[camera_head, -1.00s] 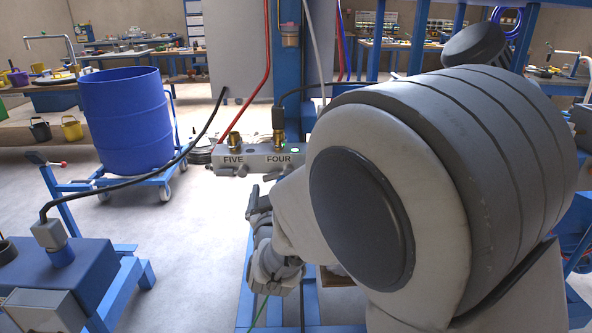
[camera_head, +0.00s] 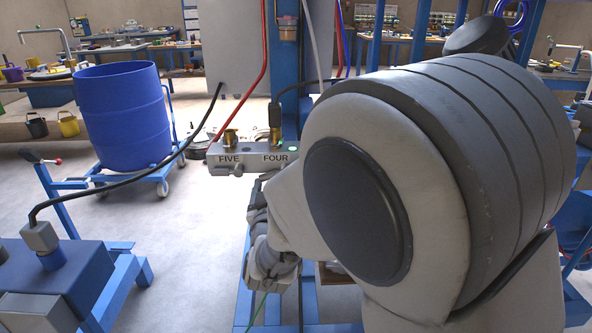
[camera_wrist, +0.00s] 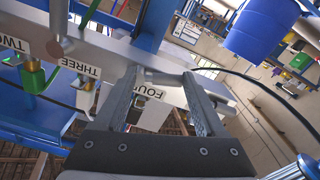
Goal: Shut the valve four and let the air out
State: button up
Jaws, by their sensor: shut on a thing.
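The grey valve block (camera_head: 250,148) hangs on the blue post, with the FIVE and FOUR labels facing me. A black hose plugs in above the FOUR label (camera_head: 275,158). In the wrist view, my gripper (camera_wrist: 165,77) has one finger on each side of the valve four handle (camera_wrist: 163,78), in front of the FOUR label (camera_wrist: 149,92). The fingers are shut on this handle. The handle's exact angle is hard to tell. In the head view, my arm hides most of the gripper and part of the valve area.
Valve five's handle (camera_head: 229,169) is close beside valve four. In the wrist view, the THREE label (camera_wrist: 79,65) and a green fitting (camera_wrist: 32,78) lie to the left. A blue drum (camera_head: 123,115) on a trolley stands at the left, with clear floor before it.

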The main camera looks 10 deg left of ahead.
jog(key=c, duration=0.6)
jog(key=shift+o, duration=0.2)
jog(key=shift+a+r+m+b, duration=0.1)
jog(key=shift+r+m+b, duration=0.15)
jog(key=shift+m+b, duration=0.6)
jog(key=shift+a+r+m+b, duration=0.1)
jog(key=shift+r+m+b, duration=0.1)
jog(key=shift+m+b, duration=0.65)
jog(key=o, duration=1.3)
jog(key=shift+s, duration=0.15)
